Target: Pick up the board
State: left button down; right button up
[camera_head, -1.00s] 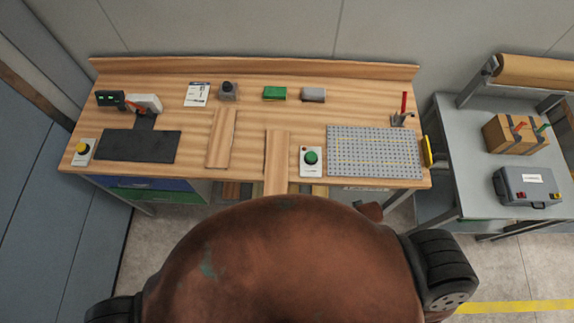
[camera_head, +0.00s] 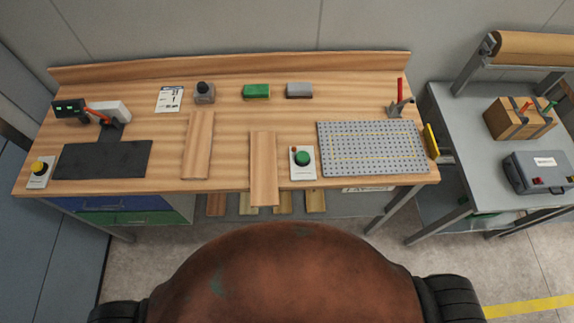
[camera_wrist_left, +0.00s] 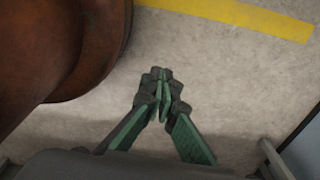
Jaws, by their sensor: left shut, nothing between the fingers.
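Two wooden boards lie on the workbench in the head view. One board (camera_head: 198,145) lies wholly on the top, left of the middle. The other board (camera_head: 264,168) lies right of it, and its near end sticks out past the bench's front edge. My left gripper (camera_wrist_left: 163,80) shows only in the left wrist view. Its fingers are together and empty, above bare floor beside my own base. My right gripper is not in view. Neither arm shows in the head view.
Several boards (camera_head: 250,203) lie on a lower shelf. A grey side table (camera_head: 470,150) stands right. The floor in front is clear.

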aim_at(264, 178)
jog(key=z, duration=3)
jog(key=k, duration=1.25)
jog(key=u, duration=1.7)
